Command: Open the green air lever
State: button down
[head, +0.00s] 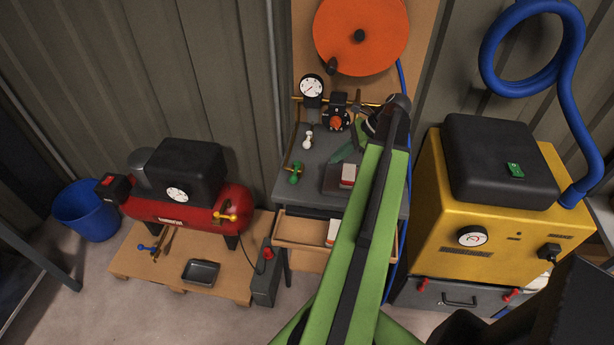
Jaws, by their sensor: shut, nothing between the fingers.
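The green air lever (295,174) is a small green handle on the brass pipe at the left front of the grey bench (285,195). Its exact angle is hard to read at this size. My gripper (360,108) shows only in part, as dark pieces beside the top end of my green arm, above the bench's right side. It is shut and empty, up and to the right of the green lever and apart from it. My arm hides part of the bench behind it.
A white-handled valve (308,139), a gauge (311,88) and a red-knobbed regulator (336,121) are near the lever. An open drawer (295,232) juts out below. A red compressor (185,207) stands left, a yellow machine (450,225) right. An orange reel (375,30) hangs above.

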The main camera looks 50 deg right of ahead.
aim_at(295, 174)
jog(key=b+x, duration=0.8)
jog(key=x, duration=0.2)
jog(key=shift+a+f+b, duration=0.1)
jog(key=shift+f+b, duration=0.25)
jog(key=shift+f, duration=0.1)
jog(key=shift+w+a+r, duration=0.15)
jog(key=shift+w+a, duration=0.7)
jog(key=shift+w, duration=0.1)
jog(key=shift+w+a, duration=0.45)
